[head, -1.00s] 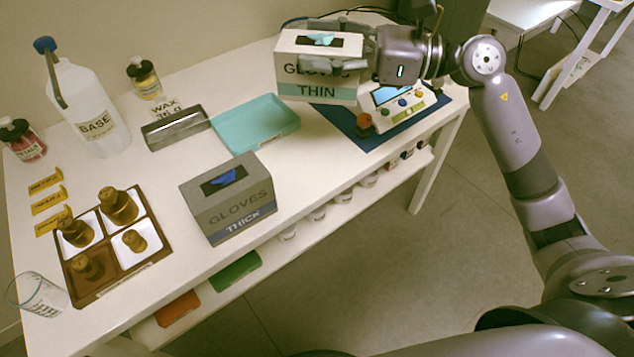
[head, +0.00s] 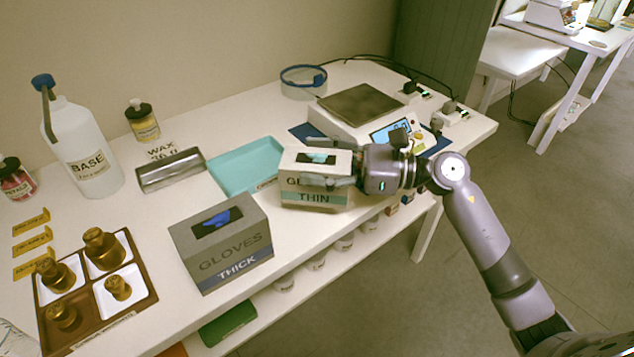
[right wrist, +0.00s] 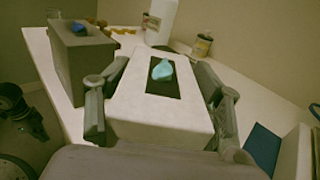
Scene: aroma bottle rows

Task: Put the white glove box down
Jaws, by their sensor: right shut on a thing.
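The white glove box (head: 315,197), marked THIN with a teal band and a blue glove in its top slot, is at the table's front edge, right of the teal tray. My right gripper (head: 335,168) is shut on it from the right. In the right wrist view the white glove box (right wrist: 164,122) sits between the two fingers (right wrist: 160,95). The box is upright; I cannot tell whether its base touches the table. My left gripper is not in view.
A grey glove box (head: 222,250) marked THICK stands to the left. The teal tray (head: 240,170) lies behind, and a scale (head: 362,105) on a blue mat stands behind right. Bottles and a brown tray (head: 140,318) with brass weights are at left.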

